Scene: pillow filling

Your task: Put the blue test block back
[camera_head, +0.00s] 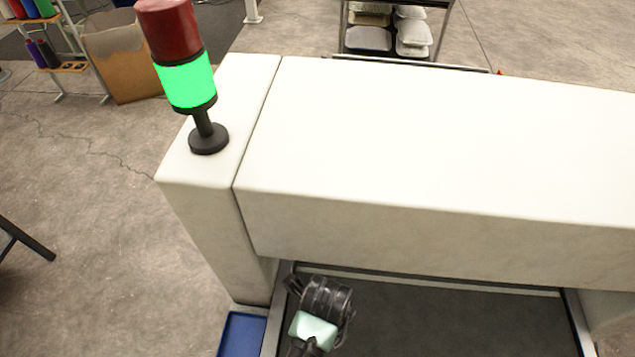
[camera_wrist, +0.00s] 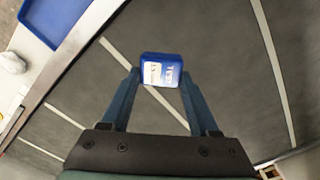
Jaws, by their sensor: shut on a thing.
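The blue test block (camera_wrist: 162,68), with a white label reading "TEST", is between the fingertips of my gripper (camera_wrist: 160,80) in the wrist view. My gripper is shut on it and holds it over the dark conveyor belt (camera_wrist: 225,50). I cannot tell the exact height above the belt. A blue tray (camera_wrist: 52,20) lies at the upper left of the wrist view, beyond the belt's metal side rail. The tray also shows at the bottom of the head view (camera_head: 241,336), left of the belt. In the head view my wrist hides the block.
A large white machine housing (camera_head: 430,150) spans the belt. A signal tower (camera_head: 188,85) with its green section lit stands on its left end. The belt (camera_head: 450,320) looks clear. A small white object (camera_wrist: 12,62) lies near the tray.

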